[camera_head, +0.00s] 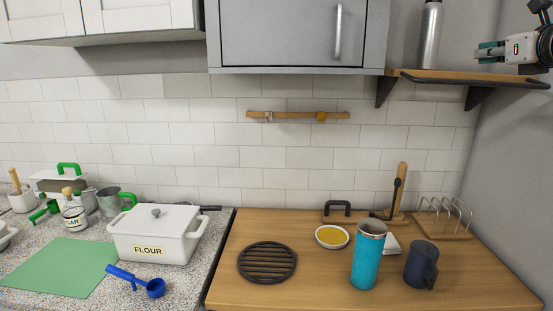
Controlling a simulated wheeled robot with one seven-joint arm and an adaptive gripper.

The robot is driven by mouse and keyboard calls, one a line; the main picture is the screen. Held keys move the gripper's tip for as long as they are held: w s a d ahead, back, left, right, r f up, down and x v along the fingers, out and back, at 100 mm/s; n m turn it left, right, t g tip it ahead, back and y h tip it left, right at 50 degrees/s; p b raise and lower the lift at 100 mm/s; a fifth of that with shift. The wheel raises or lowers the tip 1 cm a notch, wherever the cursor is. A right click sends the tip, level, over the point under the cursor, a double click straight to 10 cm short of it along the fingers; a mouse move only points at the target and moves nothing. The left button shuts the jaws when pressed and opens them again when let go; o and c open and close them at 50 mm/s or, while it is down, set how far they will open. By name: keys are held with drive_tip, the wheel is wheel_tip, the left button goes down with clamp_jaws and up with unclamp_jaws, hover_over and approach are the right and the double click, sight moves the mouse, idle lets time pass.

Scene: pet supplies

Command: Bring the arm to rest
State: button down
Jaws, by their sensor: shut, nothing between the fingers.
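My gripper (488,52) is at the upper right of the head view, in front of the wall shelf's right part. Its fingers point left, and they are shut with nothing between them. It is well above the counter and apart from the things on it. Part of my arm is cut off by the right edge of the picture.
The wooden shelf (440,75) holds a steel bottle (430,35) left of my gripper. Below, the wooden counter (225,285) carries a teal tumbler (367,262), a dark mug (420,265) and a black trivet (267,262). A white flour box (185,245) stands left.

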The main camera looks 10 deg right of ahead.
drive_tip(key=s+a+f+n+g+y, duration=0.2)
drive_tip(key=a+f+n, duration=0.3)
drive_tip(key=a, duration=0.5)
drive_tip(key=s+a+f+n+g+y, duration=0.1)
drive_tip(key=s+a+f+n+g, duration=0.1)
drive_tip(key=a+f+n, duration=0.5)
drive_tip(key=s+a+f+n+g+y, duration=0.15)
drive_tip(key=a+n, duration=0.35)
drive_tip(key=a, duration=0.7)
drive_tip(key=s+a+f+n+g+h, duration=0.1)
drive_tip(key=s+a+f+n+g, duration=0.2)
drive_tip(key=s+f+n, duration=0.4)
drive_tip(key=s+a+f+n+g+h, duration=0.1)
drive_tip(key=s+a+f+n+g, duration=0.2)
drive_tip(key=s+f+n, duration=0.5)
drive_tip(key=s+a+n, duration=0.1)
drive_tip(key=s+n, duration=0.2)
drive_tip(key=s, duration=0.2)
drive_tip(key=shift+a+f+n, duration=0.2)
drive_tip(key=shift+a+n, duration=0.05)
drive_tip(key=shift+n, duration=0.15)
